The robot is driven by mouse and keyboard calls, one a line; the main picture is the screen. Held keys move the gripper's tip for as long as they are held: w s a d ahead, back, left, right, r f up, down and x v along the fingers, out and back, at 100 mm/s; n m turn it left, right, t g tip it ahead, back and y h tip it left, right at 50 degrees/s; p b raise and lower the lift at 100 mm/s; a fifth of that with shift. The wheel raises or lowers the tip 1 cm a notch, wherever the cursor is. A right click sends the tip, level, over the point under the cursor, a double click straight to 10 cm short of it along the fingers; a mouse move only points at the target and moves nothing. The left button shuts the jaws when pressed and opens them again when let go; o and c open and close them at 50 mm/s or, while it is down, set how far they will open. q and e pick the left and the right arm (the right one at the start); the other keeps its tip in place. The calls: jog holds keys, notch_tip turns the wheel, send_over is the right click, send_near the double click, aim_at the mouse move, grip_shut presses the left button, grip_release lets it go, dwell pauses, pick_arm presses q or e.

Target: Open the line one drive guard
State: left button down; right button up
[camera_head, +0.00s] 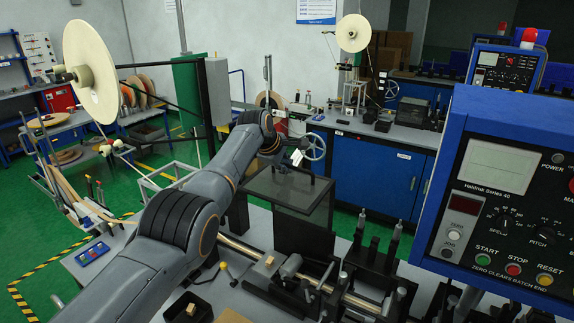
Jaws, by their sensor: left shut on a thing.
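The line one drive guard (290,190) looks to be the smoky see-through panel in a dark frame at the middle of the picture. It sits tilted above the machine bed, with a dark box-like housing below it. My left arm reaches in from the lower left, and my left gripper (283,166) is at the guard's upper edge, shut on it. The fingertips are small and dark, so the exact grip point is hard to make out. My right gripper is not in view.
A blue control box (500,190) with knobs and buttons fills the right side. A handwheel (313,146) stands just behind the guard. A large cream reel (91,72) is at upper left. Shafts and blocks crowd the bench front.

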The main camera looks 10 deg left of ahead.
pick_arm(q)
jog(key=shift+w+r, duration=0.15)
jog(key=shift+r, duration=0.05)
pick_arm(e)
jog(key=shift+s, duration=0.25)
pick_arm(q)
jog(key=c, duration=1.7)
grip_release()
jog(key=shift+c, duration=0.2)
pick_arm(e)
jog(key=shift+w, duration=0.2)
pick_arm(q)
jog(key=shift+s+a, duration=0.1)
jog(key=shift+s, duration=0.1)
